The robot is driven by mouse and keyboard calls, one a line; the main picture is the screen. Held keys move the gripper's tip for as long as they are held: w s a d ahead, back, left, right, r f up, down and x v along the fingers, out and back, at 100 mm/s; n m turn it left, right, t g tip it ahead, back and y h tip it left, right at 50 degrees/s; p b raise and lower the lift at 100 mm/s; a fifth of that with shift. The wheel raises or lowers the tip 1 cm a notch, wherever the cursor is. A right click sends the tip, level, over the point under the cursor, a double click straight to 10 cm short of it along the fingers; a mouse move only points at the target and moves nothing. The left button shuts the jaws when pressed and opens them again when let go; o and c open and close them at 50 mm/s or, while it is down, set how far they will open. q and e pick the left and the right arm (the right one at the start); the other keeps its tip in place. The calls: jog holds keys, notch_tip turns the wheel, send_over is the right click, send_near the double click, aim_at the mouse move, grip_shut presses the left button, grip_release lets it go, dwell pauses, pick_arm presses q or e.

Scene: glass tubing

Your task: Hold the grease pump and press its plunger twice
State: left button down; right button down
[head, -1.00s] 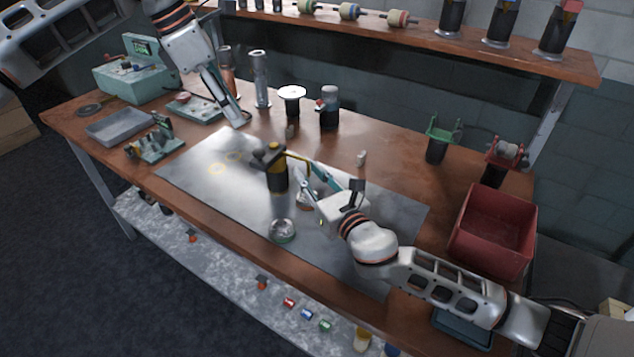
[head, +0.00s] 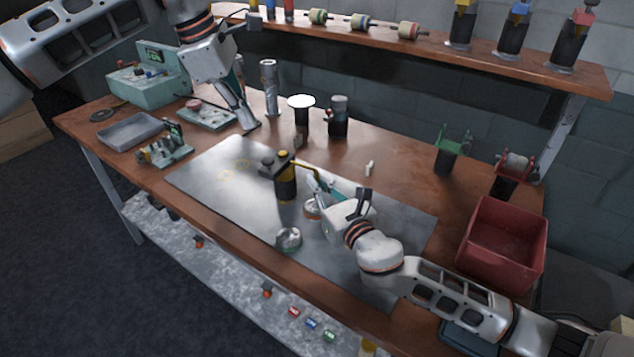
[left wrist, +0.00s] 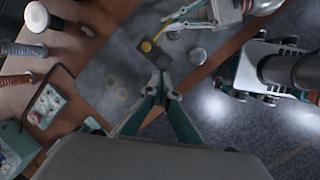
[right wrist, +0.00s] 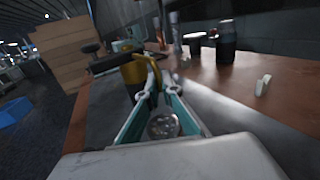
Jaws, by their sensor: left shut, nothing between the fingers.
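The grease pump (head: 286,187) stands upright on the metal sheet, with a dark body, yellow collar, black plunger head and thin yellow spout to the right. My right gripper (head: 316,180) has its fingers close together at the spout, shut on it. The pump also shows in the right wrist view (right wrist: 134,74), just beyond the fingers. My left gripper (head: 252,127) is shut and empty, pointing down behind and left of the pump, apart from it.
A round tin (head: 289,239) sits in front of the pump, and another (head: 312,208) lies below my right gripper. A white-topped stand (head: 301,102) and a dark jar (head: 338,120) stand behind. A red bin (head: 466,265) is at right. The sheet's left part is clear.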

aim_at(268, 157)
pick_arm(q)
jog(key=shift+w+d+f+m+t+y, duration=0.1)
jog(key=shift+d+f+m+t+y, duration=0.75)
jog(key=shift+m, duration=2.3)
jog(key=shift+w+d+f+m+t+h, duration=0.15)
jog(key=shift+f+m, duration=1.25)
jog(key=shift+m, duration=1.8)
jog(key=shift+s+d+f+m+t+y, duration=0.1)
jog(key=shift+d+f+m+t+y, duration=0.75)
jog(key=shift+m, duration=2.3)
jog(key=shift+a+f+g+h, duration=0.25)
jog(key=shift+f+g+h, duration=0.1)
jog(key=shift+f, duration=0.4)
jog(key=shift+f, duration=0.35)
